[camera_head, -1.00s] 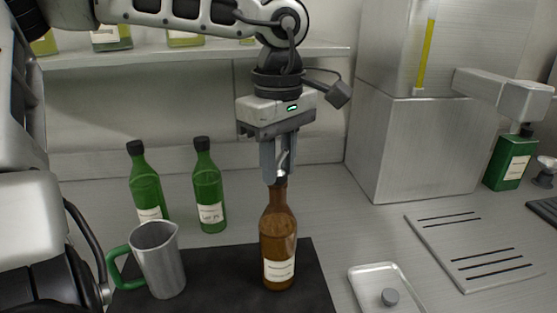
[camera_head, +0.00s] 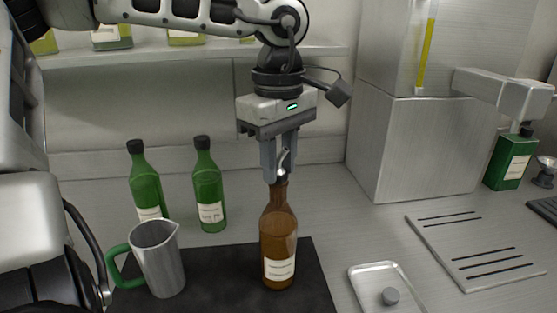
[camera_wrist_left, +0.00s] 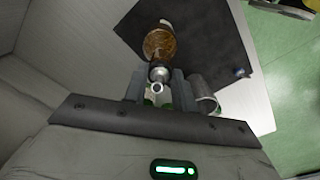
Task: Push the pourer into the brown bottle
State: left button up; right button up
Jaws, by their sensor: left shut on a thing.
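The brown bottle (camera_head: 278,243) stands upright on the black mat (camera_head: 219,270), its label facing me. My left gripper (camera_head: 280,178) points straight down over its mouth and is shut on the pourer (camera_head: 282,160), a small metal piece between the fingers. The pourer's lower end is at the bottle's mouth; how deep it sits is hidden by the fingertips. In the left wrist view the pourer (camera_wrist_left: 158,76) lines up with the brown bottle (camera_wrist_left: 160,42). My right gripper is not in view.
A metal jug (camera_head: 160,262) with a green handle stands left of the bottle. Two green bottles (camera_head: 208,185) (camera_head: 145,183) stand behind. A small tray (camera_head: 362,280) holding a grey cap (camera_head: 390,296) lies at right. A steel machine (camera_head: 420,150) stands at the back right.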

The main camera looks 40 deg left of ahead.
pick_arm(q)
jog(key=shift+s+f, duration=0.1)
jog(key=shift+f, duration=0.2)
jog(key=o, duration=0.9)
jog(key=shift+c, duration=0.6)
jog(key=shift+r, duration=0.1)
jog(key=shift+r+p, duration=1.4)
jog(key=shift+r, duration=0.35)
jog(key=shift+r+p, duration=0.35)
jog(key=shift+r, duration=0.15)
jog(key=shift+r+p, duration=0.35)
jog(key=shift+r, duration=0.45)
grip_shut()
